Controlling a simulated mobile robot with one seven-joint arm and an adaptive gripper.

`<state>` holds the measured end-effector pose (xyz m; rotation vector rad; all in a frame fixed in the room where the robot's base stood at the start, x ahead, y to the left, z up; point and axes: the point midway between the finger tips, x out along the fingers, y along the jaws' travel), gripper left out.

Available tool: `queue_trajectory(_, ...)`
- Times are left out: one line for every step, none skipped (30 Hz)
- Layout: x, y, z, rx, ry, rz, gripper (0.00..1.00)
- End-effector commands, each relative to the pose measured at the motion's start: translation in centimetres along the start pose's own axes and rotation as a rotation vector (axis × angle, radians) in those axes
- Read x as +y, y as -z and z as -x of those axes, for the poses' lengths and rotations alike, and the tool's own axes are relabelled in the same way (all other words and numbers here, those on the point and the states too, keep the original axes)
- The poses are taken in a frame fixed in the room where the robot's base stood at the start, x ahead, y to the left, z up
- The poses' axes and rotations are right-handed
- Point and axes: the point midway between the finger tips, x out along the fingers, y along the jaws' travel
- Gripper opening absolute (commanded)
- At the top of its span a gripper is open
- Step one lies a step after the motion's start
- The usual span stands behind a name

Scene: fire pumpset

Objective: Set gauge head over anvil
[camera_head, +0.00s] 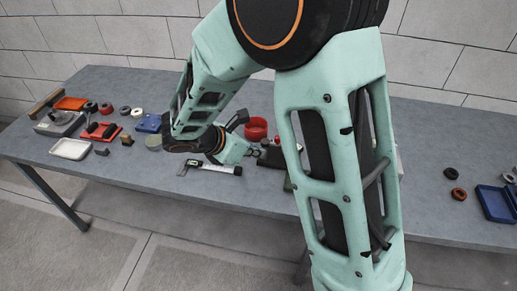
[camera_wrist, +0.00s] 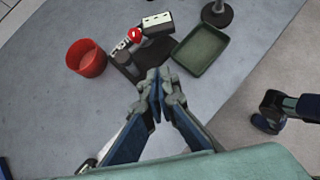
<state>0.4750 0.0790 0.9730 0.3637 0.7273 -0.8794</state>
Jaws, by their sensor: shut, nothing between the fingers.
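My gripper (camera_wrist: 158,92) is shut and empty in the wrist view, its fingertips together over the table, just in front of a dark fixture. That fixture (camera_wrist: 130,66) has a flat dark base, a red round knob (camera_wrist: 134,34) and a pale block with dark spots (camera_wrist: 157,22) beside it. I cannot tell for sure which parts are the gauge head and the anvil. In the head view my gripper (camera_head: 251,152) points right, close to the dark fixture (camera_head: 270,155), which my own arm partly hides.
A red cup (camera_wrist: 86,58) stands left of the fixture, and a green tray (camera_wrist: 201,50) lies to its right. A round-based post (camera_wrist: 217,13) stands behind the tray. A caliper-like tool (camera_head: 212,167) lies near the front edge. Several small parts and trays crowd the table's left end.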

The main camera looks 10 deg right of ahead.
Motion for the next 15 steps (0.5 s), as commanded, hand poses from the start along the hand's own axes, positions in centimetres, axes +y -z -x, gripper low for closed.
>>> queue_trajectory(-0.1,0.1,-1.2,0.001,0.006,0.001,0.0)
queue_trajectory(-0.2,0.1,-1.8,0.001,0.006,0.0,0.0)
queue_trajectory(-0.2,0.0,-2.7,0.001,0.007,0.0,0.0)
queue_trajectory(-0.2,0.1,-3.4,0.002,0.007,0.0,0.0)
queue_trajectory(-0.2,0.0,-4.0,0.001,0.007,0.0,0.0)
queue_trajectory(-0.2,0.1,-4.9,0.001,0.007,-0.001,0.0)
queue_trajectory(-0.2,0.1,-5.5,0.002,0.007,0.0,0.0)
queue_trajectory(-0.2,0.0,-6.2,0.001,0.006,-0.001,0.0)
queue_trajectory(-0.2,0.0,-7.0,0.001,0.008,-0.003,0.0)
queue_trajectory(-0.2,0.0,-7.6,0.001,0.006,-0.002,0.0)
queue_trajectory(-0.2,0.1,-8.1,0.002,0.006,-0.002,0.0)
queue_trajectory(-0.1,-0.8,-8.4,0.0,0.004,-0.005,0.0)
queue_trajectory(-0.1,-1.2,-8.7,0.0,0.005,-0.006,0.0)
queue_trajectory(-0.2,-1.5,-9.0,0.0,0.005,-0.006,0.0)
queue_trajectory(-0.2,-1.9,-9.3,0.0,0.004,-0.005,0.0)
